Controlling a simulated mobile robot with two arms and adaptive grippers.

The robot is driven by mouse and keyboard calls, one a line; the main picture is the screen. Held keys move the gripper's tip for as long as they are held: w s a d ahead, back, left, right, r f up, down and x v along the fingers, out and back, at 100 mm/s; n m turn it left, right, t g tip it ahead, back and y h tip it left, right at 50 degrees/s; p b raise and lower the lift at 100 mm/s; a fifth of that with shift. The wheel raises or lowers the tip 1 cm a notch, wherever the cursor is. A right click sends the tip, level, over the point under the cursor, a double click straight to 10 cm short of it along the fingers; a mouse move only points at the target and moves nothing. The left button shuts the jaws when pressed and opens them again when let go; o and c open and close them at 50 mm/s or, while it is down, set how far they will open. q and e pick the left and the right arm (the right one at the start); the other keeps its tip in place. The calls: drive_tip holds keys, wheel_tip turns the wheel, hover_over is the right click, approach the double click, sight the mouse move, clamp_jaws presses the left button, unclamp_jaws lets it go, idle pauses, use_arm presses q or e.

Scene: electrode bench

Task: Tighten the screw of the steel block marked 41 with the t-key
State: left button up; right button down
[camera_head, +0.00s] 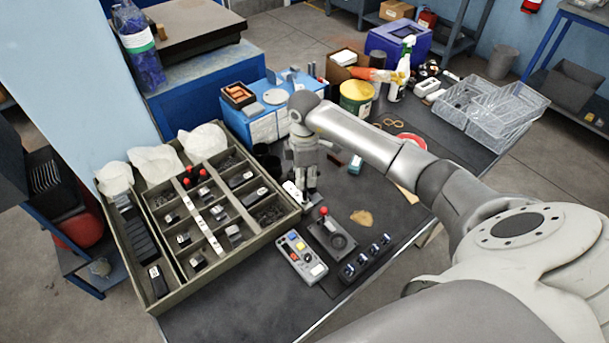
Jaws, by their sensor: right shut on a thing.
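My right gripper (303,183) points down just beyond the tray's right rim. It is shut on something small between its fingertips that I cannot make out. A small white-labelled piece (292,191) shows beside the fingers; I cannot tell whether it is held. Several dark steel blocks with white labels, such as one near the front (197,261), sit in the tray's compartments. The markings are too small to read, so I cannot tell which is 41. I cannot pick out the t-key for certain. My left gripper is not in view.
The compartment tray (280,229) fills the table's left side. Blue boxes, a yellow-green tub (356,98) and clear baskets (492,108) stand behind.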

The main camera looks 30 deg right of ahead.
drive_tip(key=shift+f+b, duration=0.5)
drive_tip(key=shift+f, duration=0.3)
idle(0.4)
drive_tip(key=c, duration=1.9)
unclamp_jaws()
clamp_jaws()
drive_tip(key=shift+r+m+p, duration=0.2)
drive_tip(key=shift+m+p, duration=0.65)
drive_tip(key=shift+m, duration=0.05)
drive_tip(key=m+p, duration=0.4)
drive_tip(key=m, duration=0.1)
drive_tip(key=shift+m, duration=0.4)
drive_tip(key=shift+w+f+m+p, duration=0.15)
drive_tip(key=shift+m+p, duration=0.45)
drive_tip(key=shift+p, duration=0.45)
